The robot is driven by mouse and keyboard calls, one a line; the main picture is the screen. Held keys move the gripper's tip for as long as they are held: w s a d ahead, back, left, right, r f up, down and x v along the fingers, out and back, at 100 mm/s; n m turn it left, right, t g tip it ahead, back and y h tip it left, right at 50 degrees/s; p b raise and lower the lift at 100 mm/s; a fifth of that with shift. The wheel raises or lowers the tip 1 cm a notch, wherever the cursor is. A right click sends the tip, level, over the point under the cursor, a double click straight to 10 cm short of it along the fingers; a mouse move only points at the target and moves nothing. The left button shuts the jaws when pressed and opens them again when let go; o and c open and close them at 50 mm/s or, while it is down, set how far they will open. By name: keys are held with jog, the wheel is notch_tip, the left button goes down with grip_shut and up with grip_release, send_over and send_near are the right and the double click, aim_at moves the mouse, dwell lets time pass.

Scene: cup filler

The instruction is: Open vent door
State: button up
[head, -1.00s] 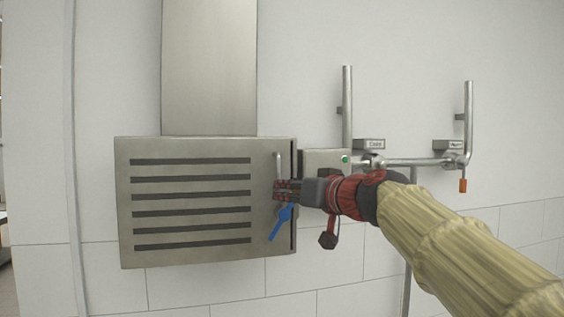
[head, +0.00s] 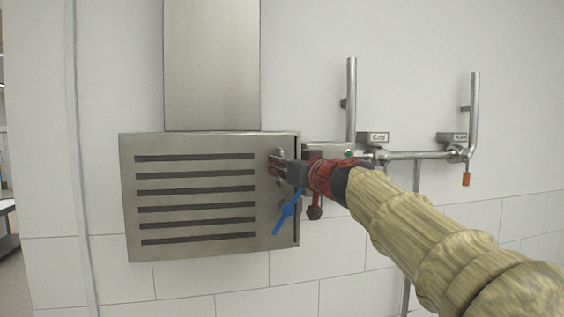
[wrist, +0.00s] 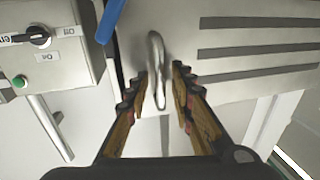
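The vent door (head: 190,197) is a steel panel with several dark slots. A dark gap runs down its right edge, and it looks about flush with its housing. Its bar handle (wrist: 156,62) sits between the fingers of my gripper (wrist: 157,88) in the wrist view. One finger is on each side, with space visible beside the bar. In the head view my gripper (head: 273,164) reaches from the right and hides most of the handle. The fingers are open around the handle; I cannot tell if either touches it.
A blue lever (head: 286,213) hangs just below my gripper, and its end shows in the wrist view (wrist: 110,20). A control box (wrist: 48,40) with a black knob and green button is beside the door. Metal pipes (head: 420,155) are on the right wall.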

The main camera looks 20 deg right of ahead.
jog(key=shift+c, duration=1.2)
grip_shut()
